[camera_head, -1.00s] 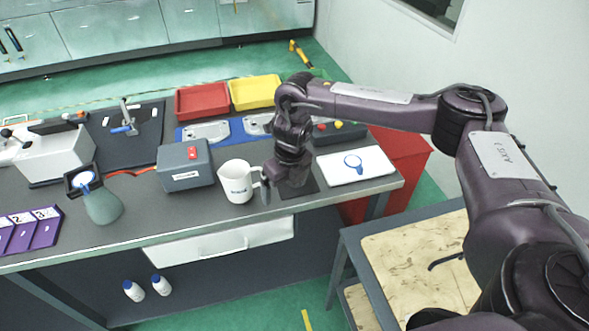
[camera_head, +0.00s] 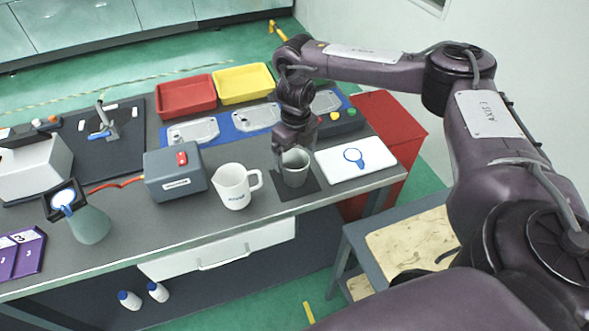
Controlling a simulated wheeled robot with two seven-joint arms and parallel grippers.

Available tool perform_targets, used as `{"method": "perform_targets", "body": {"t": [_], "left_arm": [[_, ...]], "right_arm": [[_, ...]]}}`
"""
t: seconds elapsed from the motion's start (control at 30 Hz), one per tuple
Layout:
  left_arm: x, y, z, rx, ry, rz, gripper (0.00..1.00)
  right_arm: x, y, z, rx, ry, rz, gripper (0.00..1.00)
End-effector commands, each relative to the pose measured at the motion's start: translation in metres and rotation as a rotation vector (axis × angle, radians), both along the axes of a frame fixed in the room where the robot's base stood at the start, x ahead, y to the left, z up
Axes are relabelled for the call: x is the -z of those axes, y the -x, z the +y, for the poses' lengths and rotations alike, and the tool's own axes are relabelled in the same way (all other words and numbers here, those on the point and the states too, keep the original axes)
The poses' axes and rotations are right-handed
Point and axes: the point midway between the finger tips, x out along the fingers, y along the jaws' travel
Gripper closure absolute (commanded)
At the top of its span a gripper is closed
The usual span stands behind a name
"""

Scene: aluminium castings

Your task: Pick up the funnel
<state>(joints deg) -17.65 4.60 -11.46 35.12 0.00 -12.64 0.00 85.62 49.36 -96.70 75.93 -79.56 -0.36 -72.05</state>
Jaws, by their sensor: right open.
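My right gripper (camera_head: 290,158) is at the rim of a grey-green round pot (camera_head: 296,172), open; I cannot tell whether it touches the pot. The pot stands upright on a dark mat (camera_head: 303,192) near the bench's right end. I cannot tell for sure which thing is the funnel. A grey-green tapered body (camera_head: 90,226) at the left front sits against a dark square frame holding a white disc with a blue edge. My left gripper is out of view.
A white jug (camera_head: 232,188) stands just left of the pot. A white board (camera_head: 340,173) with a blue-ringed tool lies to its right. A grey box (camera_head: 176,180), red tray (camera_head: 186,98) and yellow tray (camera_head: 243,87) stand further left and back.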

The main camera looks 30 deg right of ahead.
Motion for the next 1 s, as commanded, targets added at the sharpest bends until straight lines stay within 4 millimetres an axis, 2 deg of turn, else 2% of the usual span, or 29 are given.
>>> {"method": "perform_targets", "body": {"t": [0.07, 0.23, 0.5, 0.9, 1.0], "left_arm": [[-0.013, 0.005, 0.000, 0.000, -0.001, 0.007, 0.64], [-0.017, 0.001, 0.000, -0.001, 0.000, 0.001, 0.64], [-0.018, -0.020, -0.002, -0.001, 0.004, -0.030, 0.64], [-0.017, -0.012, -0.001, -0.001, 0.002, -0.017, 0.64], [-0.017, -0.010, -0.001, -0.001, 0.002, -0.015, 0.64]], "right_arm": [[0.009, 0.002, 0.001, -0.001, 0.002, 0.006, 0.06], [0.032, 0.001, 0.001, 0.000, 0.001, 0.004, 0.06], [0.036, 0.001, 0.001, 0.001, 0.000, 0.001, 0.06], [0.036, 0.001, 0.001, 0.001, 0.000, 0.001, 0.57], [0.036, 0.000, 0.001, 0.001, 0.000, 0.001, 0.57]]}}
